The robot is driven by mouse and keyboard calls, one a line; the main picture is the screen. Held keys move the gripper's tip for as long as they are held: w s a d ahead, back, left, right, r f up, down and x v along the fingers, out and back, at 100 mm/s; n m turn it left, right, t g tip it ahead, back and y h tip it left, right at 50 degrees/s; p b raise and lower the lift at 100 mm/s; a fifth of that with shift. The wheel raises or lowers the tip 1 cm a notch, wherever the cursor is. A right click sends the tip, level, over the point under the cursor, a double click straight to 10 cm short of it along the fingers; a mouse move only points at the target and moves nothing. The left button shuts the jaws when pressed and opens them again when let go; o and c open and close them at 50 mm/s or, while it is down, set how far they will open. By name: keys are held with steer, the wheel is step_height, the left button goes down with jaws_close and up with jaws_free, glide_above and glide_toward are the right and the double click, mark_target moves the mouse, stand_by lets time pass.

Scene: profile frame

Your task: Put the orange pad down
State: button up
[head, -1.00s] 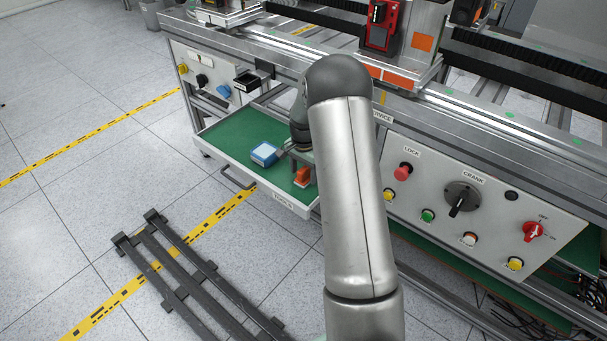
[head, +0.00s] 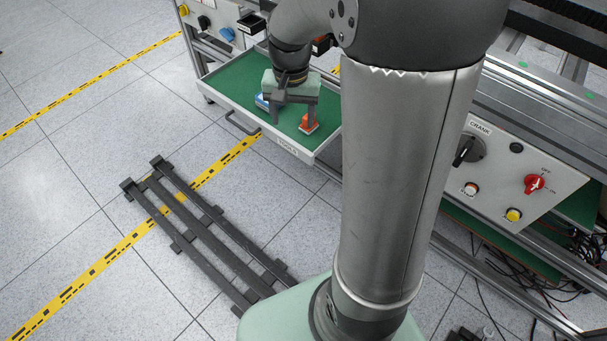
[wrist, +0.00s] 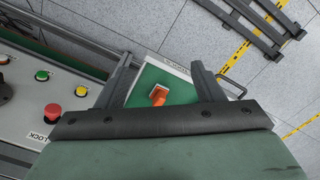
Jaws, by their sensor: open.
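The orange pad (head: 309,124) lies on the green floor of the open drawer (head: 237,83), near its front right corner. The wrist view also shows the pad (wrist: 158,95) inside the drawer, seen between my fingers and apart from them. My gripper (head: 293,114) is open and empty above the drawer. In the head view, its right finger overlaps the top of the pad; the gap between them is hard to judge there. The wrist view shows my two spread fingers (wrist: 163,73) with nothing held.
A blue box (head: 262,101) lies in the drawer left of the pad, partly hidden by my gripper. The control panel (head: 520,165) with knobs and buttons is at the right. A dark rack (head: 200,235) lies on the floor before the drawer. Open floor is at the left.

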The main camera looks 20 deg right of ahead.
steer(key=s+a+n, duration=0.2)
steer(key=s+n, duration=0.1)
steer(key=s, duration=0.6)
steer(key=s+a+n, duration=0.3)
steer(key=s, duration=0.5)
steer(key=shift+s+a+f, duration=0.35)
steer(key=shift+s, duration=0.05)
step_height(320, 180, down, 32)
steer(key=b, duration=3.1)
steer(key=shift+w+a+f+m+g, duration=0.15)
steer(key=shift+w+f+m+g, duration=0.1)
steer(key=shift+w+m+g, duration=0.1)
